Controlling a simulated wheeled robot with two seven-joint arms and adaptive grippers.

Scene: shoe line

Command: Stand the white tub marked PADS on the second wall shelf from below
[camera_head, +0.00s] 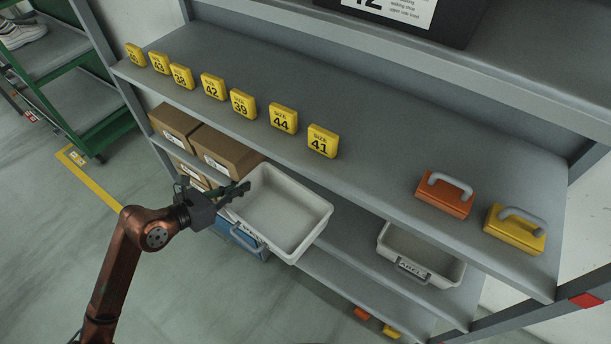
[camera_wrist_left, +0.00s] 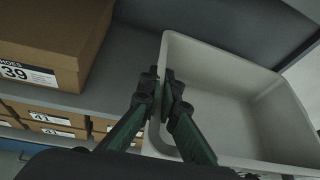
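A white tub (camera_head: 289,208) is at the front of the wall shelving, just below the edge of the shelf with the yellow size blocks. Its front label is small and partly hidden, so I cannot read it fully. My left gripper (camera_head: 240,190) is at the tub's left rim. In the left wrist view its fingers (camera_wrist_left: 165,95) straddle the wall of the tub (camera_wrist_left: 235,85), one inside and one outside, closed on it. The tub is empty. The second shelf from below (camera_head: 365,268) runs behind and right of the tub. My right gripper is out of view.
Another pale tub (camera_head: 428,256) stands right on the lower shelf. Shoe boxes (camera_head: 222,150) stand left, beside the held tub. A blue bin (camera_head: 238,246) is below it. Yellow size blocks (camera_head: 282,119), an orange block (camera_head: 444,195) and a yellow handled block (camera_head: 515,229) line the shelf above.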

